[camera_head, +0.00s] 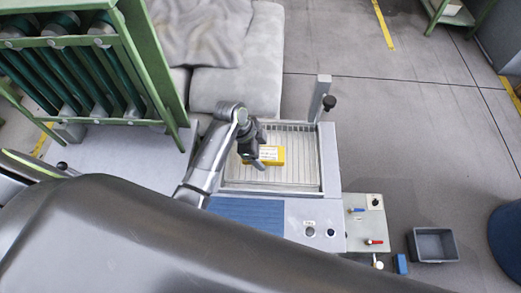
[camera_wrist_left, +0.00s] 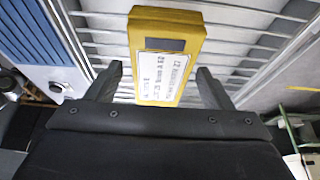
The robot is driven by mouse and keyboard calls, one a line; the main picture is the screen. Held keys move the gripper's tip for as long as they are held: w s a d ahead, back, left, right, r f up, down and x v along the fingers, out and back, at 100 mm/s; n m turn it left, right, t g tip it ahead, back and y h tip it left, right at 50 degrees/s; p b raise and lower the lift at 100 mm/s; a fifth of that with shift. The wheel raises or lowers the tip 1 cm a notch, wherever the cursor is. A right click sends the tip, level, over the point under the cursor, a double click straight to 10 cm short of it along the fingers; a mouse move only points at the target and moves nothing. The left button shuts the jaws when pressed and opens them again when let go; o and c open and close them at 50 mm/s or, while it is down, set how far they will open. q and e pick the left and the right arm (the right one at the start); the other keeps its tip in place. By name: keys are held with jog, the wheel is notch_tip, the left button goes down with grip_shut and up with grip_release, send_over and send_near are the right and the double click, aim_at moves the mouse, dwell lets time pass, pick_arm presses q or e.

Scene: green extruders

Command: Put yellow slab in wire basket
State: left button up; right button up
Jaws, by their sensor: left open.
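The yellow slab (camera_head: 271,151) lies on a pale ribbed bed inside a grey frame. In the left wrist view the yellow slab (camera_wrist_left: 167,28) shows a white label with dark print. My left gripper (camera_head: 257,160) is over the slab's left part in the head view. In the wrist view my left gripper (camera_wrist_left: 157,83) is open, with one finger on each side of the slab's near part. I cannot tell whether the fingers touch it. I cannot make out a wire basket for certain. My right gripper is not in view.
The grey frame (camera_head: 331,157) surrounds the ribbed bed, with a post and black knob (camera_head: 329,103) at its far right corner. A green rack (camera_head: 98,63) stands at left. A control box (camera_head: 366,222) and small grey bin (camera_head: 434,245) are at lower right. The right floor is mostly clear.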

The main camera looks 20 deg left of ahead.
pick_arm(q)
jog(key=shift+r, duration=0.15)
jog(key=shift+a+r, duration=0.15)
jog(key=shift+r, duration=0.15)
jog(key=b+v, duration=0.1)
jog(key=v, duration=1)
jog(key=shift+s+a+r, duration=0.1)
jog(key=shift+r, duration=0.15)
